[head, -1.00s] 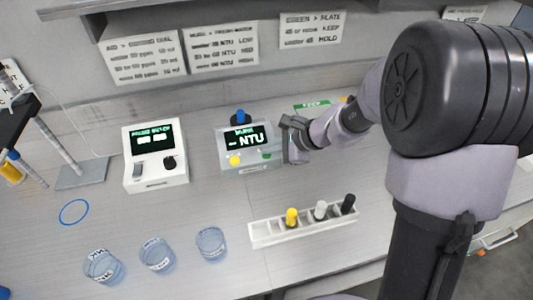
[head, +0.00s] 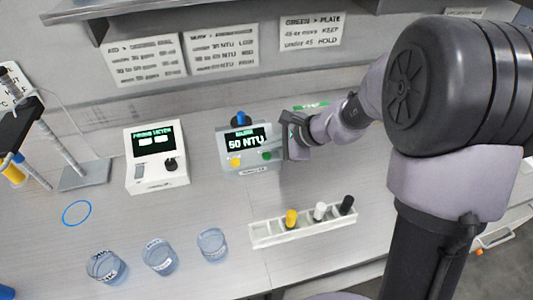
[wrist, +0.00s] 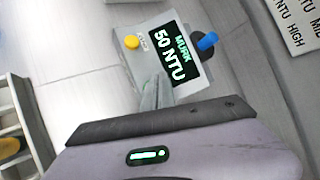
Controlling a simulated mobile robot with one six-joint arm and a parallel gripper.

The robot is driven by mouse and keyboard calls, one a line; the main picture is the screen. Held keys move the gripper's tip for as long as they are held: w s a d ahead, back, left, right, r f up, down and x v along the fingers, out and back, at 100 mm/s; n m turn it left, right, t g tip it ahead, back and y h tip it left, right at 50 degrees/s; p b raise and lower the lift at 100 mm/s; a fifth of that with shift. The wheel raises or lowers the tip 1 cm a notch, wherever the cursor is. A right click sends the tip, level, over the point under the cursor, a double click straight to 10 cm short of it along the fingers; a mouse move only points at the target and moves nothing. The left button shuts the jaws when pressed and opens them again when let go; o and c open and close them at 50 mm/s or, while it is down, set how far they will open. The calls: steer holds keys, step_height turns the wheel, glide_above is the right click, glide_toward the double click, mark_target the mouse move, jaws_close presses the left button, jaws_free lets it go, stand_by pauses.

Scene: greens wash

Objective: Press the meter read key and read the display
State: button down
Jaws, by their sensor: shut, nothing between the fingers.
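The meter (head: 246,150) is a grey box on the bench with a dark screen, headed MURK in the wrist view. Its display (wrist: 174,55) reads 50 NTU in green-white digits. A yellow key (head: 236,161) and a green key (head: 267,155) sit below the screen, and a blue knob (head: 241,118) stands at the back. My gripper (head: 289,144) is shut and empty at the meter's right side, close to the green key. In the wrist view my fingers (wrist: 157,93) cover the green key's area, so contact cannot be told. The yellow key (wrist: 132,42) shows clear there.
Several glass beakers, including one at the right (head: 212,243), stand in front. A white rack (head: 262,236) with yellow, white and black-topped items lies front right. Wall cards hang behind. Bench between meter and rack is clear.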

mark_target(270, 157)
step_height(270, 157, up, 5)
steer(key=p, duration=0.3)
steer(key=shift+f, duration=0.15)
stand_by(1.9)
steer(key=shift+s+r, duration=0.1)
steer(key=shift+r, duration=0.1)
steer(key=s+r+n, duration=0.4)
steer(key=s+r, duration=0.2)
steer(key=s, duration=0.1)
steer(key=s+d+r+n+h, duration=0.2)
steer(key=s+d+n, duration=0.1)
steer(key=s, duration=0.6)
steer(key=s+d+r+n+h, duration=0.1)
steer(key=s+d+n+h, duration=0.2)
steer(key=s, duration=0.7)
steer(key=shift+s+r+n+b, duration=0.2)
steer(key=shift+r+n+b, duration=0.15)
steer(key=shift+n, duration=0.65)
